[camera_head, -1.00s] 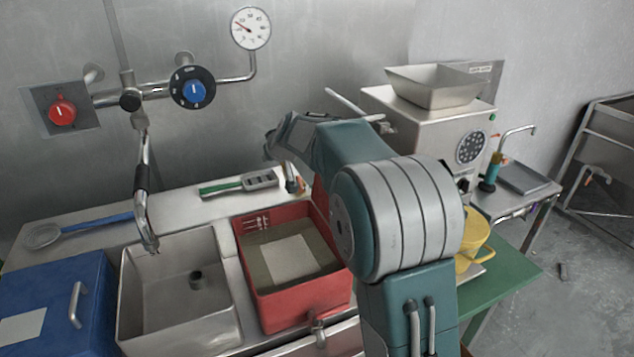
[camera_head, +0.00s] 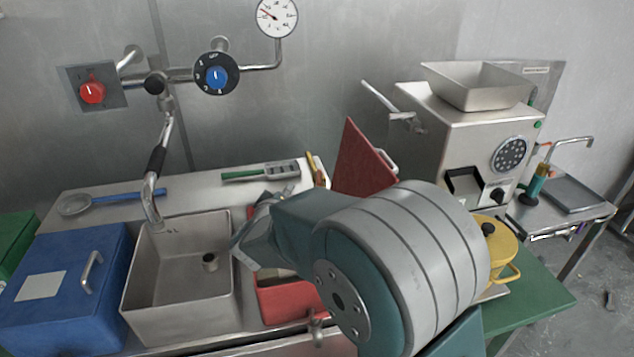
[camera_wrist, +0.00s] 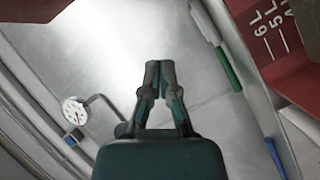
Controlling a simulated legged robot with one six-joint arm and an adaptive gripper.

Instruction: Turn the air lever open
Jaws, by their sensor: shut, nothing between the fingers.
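No part is clearly labelled as the air lever. A long pale lever (camera_head: 382,98) sticks out up and left from the side of the grinder (camera_head: 470,135), joined at a small metal fitting. My gripper (camera_wrist: 160,65) shows in the wrist view with its fingertips together and nothing between them. In the head view my arm's wrist is over the left part of the red bin (camera_head: 285,300), left of the grinder and well apart from the pale lever.
A red panel (camera_head: 360,160) stands upright between my arm and the grinder. A steel sink (camera_head: 180,275), blue box (camera_head: 65,275) and yellow pot (camera_head: 500,250) surround my arm. Wall knobs, red (camera_head: 92,92) and blue (camera_head: 216,76), and a gauge (camera_head: 277,16) are behind.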

